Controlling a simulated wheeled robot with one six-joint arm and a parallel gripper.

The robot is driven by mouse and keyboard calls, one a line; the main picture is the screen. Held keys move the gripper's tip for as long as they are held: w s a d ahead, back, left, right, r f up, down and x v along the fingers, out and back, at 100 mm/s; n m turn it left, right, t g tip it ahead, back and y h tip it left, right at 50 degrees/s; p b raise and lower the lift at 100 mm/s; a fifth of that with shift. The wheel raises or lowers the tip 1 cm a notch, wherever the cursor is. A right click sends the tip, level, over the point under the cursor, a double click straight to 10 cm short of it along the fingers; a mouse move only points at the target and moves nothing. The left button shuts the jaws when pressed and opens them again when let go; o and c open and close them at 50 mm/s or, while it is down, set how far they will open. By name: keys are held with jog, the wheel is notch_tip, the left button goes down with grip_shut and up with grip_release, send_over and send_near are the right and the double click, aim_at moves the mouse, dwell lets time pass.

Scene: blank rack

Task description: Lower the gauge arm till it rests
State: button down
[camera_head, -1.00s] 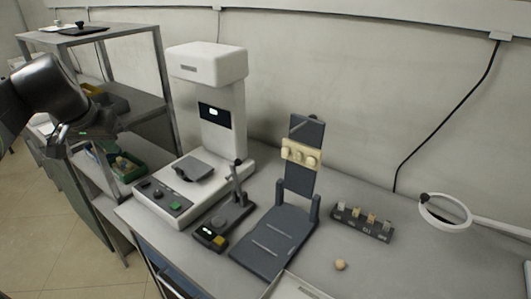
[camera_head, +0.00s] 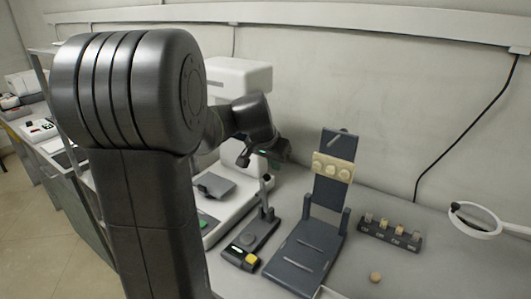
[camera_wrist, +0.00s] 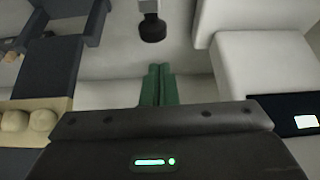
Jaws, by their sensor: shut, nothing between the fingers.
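The gauge is a small dark stand (camera_head: 250,240) with a yellow button and a lit display at its front. Its gauge arm (camera_head: 264,198) stands up steeply from the base, with a black knob at the top. In the wrist view the black knob (camera_wrist: 152,28) shows at the top, just beyond my fingertips and apart from them. My gripper (camera_head: 277,160) is above the gauge arm, close to the knob. Its green fingers (camera_wrist: 158,70) are together and empty. The gauge arm's lower part is out of clear sight in the wrist view.
A white instrument (camera_head: 240,75) stands behind and left of the gauge, partly hidden by my arm. A dark stand (camera_head: 310,250) with a cream knobbed strip (camera_head: 333,168) is close on the right. A labelled block rack (camera_head: 390,233), a small ball (camera_head: 375,277) and a ring magnifier (camera_head: 475,218) lie further right.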

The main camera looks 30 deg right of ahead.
aim_at(264, 197)
jog(key=a, duration=0.1)
jog(key=s+a, duration=0.1)
jog(key=a, duration=0.1)
jog(key=shift+s, duration=0.3)
jog(key=shift+s+a+f+b, duration=0.1)
jog(key=shift+f+b, duration=0.05)
jog(key=shift+b, duration=0.55)
